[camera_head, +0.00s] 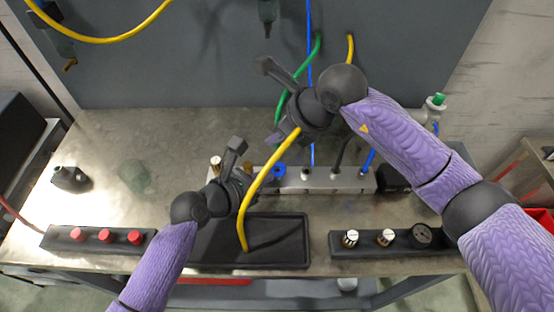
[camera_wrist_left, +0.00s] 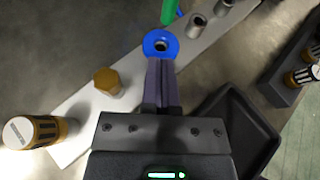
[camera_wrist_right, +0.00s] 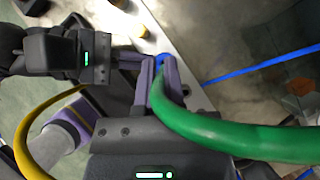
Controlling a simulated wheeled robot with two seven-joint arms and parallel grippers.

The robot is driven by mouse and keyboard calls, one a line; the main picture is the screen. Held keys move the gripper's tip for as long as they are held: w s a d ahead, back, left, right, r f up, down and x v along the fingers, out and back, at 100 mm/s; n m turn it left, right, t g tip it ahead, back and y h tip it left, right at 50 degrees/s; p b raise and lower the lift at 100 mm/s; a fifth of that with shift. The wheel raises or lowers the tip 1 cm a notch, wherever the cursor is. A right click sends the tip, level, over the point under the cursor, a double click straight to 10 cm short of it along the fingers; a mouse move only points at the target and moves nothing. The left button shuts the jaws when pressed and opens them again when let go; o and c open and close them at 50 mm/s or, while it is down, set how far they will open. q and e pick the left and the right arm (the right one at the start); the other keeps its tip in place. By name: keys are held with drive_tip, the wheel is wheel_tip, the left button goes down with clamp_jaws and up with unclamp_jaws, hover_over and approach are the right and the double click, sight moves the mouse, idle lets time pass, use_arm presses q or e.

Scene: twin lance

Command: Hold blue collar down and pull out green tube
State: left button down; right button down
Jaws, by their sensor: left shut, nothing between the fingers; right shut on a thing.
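The blue collar (camera_head: 278,170) sits on the pale manifold block. In the left wrist view the collar (camera_wrist_left: 160,44) shows an open dark hole. My left gripper (camera_wrist_left: 161,64) is shut with nothing between its fingers, and its tips are at the collar's near rim; I cannot tell how firmly they touch. My right gripper (camera_wrist_right: 154,64) is shut on the green tube (camera_wrist_right: 230,136), above the collar. In the left wrist view the tube's lower end (camera_wrist_left: 170,12) shows above and apart from the collar. In the head view the tube (camera_head: 284,92) runs up to the back panel.
Blue and black tubes stand in the block (camera_head: 345,181) to the right of the collar. A brass fitting (camera_wrist_left: 106,80) is to the left.

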idle(0.3)
use_arm(q)
drive_tip(key=s+a+r, duration=0.3)
drive_tip(key=r, duration=0.1)
drive_tip(key=shift+a, duration=0.15)
idle(0.4)
drive_tip(key=shift+s, duration=0.1)
